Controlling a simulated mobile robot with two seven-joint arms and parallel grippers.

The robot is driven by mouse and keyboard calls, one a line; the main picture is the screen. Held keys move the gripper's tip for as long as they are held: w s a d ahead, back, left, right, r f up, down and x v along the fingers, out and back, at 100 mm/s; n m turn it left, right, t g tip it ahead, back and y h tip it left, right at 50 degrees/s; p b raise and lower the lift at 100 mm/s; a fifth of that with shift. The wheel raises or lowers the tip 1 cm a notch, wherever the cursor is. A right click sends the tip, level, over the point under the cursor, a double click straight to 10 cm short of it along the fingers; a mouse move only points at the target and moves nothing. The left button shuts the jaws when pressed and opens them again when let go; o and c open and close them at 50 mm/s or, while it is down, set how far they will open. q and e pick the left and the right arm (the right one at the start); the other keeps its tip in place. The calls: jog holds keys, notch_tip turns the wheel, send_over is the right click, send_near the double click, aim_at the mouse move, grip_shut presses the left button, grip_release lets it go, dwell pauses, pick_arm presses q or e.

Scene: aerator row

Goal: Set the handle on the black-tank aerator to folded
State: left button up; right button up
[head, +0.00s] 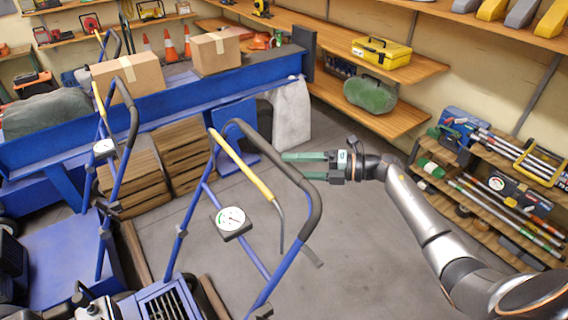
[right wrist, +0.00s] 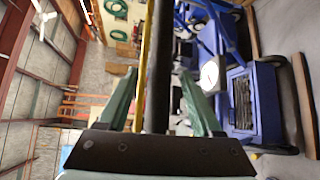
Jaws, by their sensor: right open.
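The nearest aerator has a blue tube frame (head: 268,268) with an upright handle loop in a black foam grip (head: 313,208), a yellow lever (head: 240,162) and a white dial (head: 231,218). Its engine (head: 172,302) is cut off at the bottom edge, so its tank colour is unclear. A second aerator with a dial (head: 104,148) stands at the left. My right gripper (head: 288,165) is open, its green fingers at the near handle's grip. In the right wrist view the black grip (right wrist: 158,70) and yellow lever show between the open fingers (right wrist: 157,90). My left gripper is not in view.
A blue bench (head: 200,88) with cardboard boxes (head: 128,76) runs behind the aerators. Shelves (head: 390,118) line the right wall, and a rack of tools (head: 500,190) stands at the right. Grey floor (head: 350,255) is clear right of the near aerator.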

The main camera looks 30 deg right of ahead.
jog(key=shift+x, duration=1.45)
jog(key=shift+c, duration=0.3)
grip_shut()
